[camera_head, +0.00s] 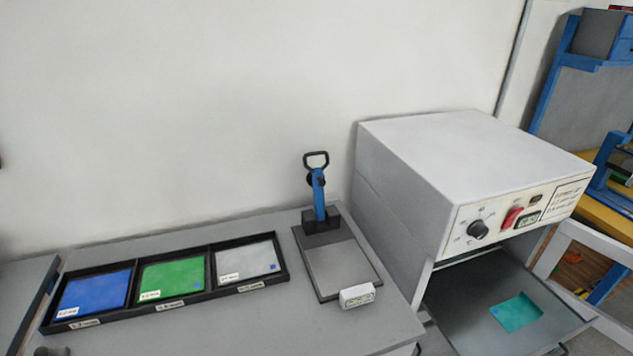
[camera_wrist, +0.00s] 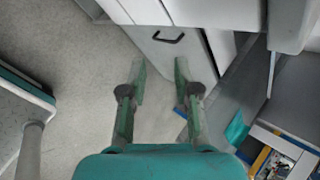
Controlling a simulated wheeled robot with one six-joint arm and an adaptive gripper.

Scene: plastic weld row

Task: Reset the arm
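My gripper (camera_wrist: 160,95) shows in the wrist view with its two fingers spread apart and nothing between them. It is open over the floor, in front of a cabinet front with a dark handle (camera_wrist: 168,38). In the head view my gripper is not seen clearly; only a small dark piece shows at the lower left edge, and I cannot tell what it is.
A grey table (camera_head: 230,225) holds a black tray (camera_head: 112,318) with blue, green and grey sheets, and a plate with a blue-handled clamp (camera_head: 319,190). A white oven (camera_head: 460,180) has its shelf (camera_head: 460,305) out, bearing a teal sheet (camera_head: 516,312). Floor (camera_wrist: 75,85) is clear.

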